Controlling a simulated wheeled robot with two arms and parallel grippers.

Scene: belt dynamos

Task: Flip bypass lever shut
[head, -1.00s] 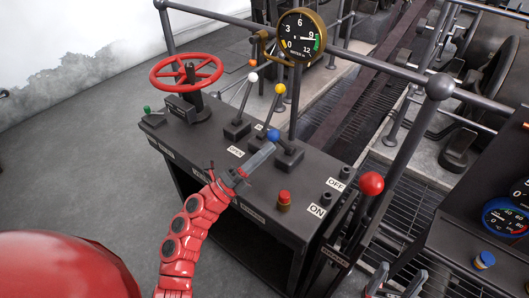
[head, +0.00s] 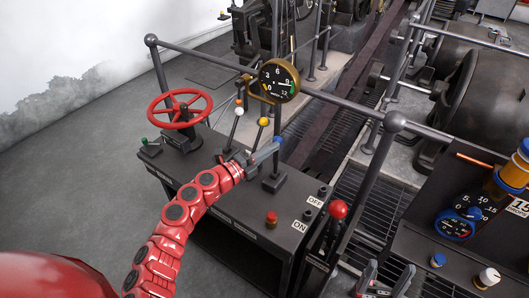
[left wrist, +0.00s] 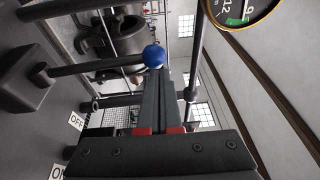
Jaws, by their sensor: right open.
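A lever with a blue ball knob (head: 278,141) stands nearly upright on the dark control desk (head: 250,205). My left gripper (head: 270,150) reaches over the desk from the left, its fingertips at the knob. In the left wrist view the fingers (left wrist: 160,100) lie side by side, closed together. The blue knob (left wrist: 154,56) shows just beyond their tips, and its shaft runs left to a block base. Whether the tips touch the knob I cannot tell. My right gripper (head: 383,282) is open and empty at the bottom edge. No bypass label is readable.
White-knobbed (head: 239,111) and yellow-knobbed (head: 263,122) levers stand behind. A red handwheel (head: 180,108) is at the left, a gauge (head: 279,81) on the rail behind. A red button (head: 271,217) and red-knobbed lever (head: 338,209) are to the right. Open floor lies left.

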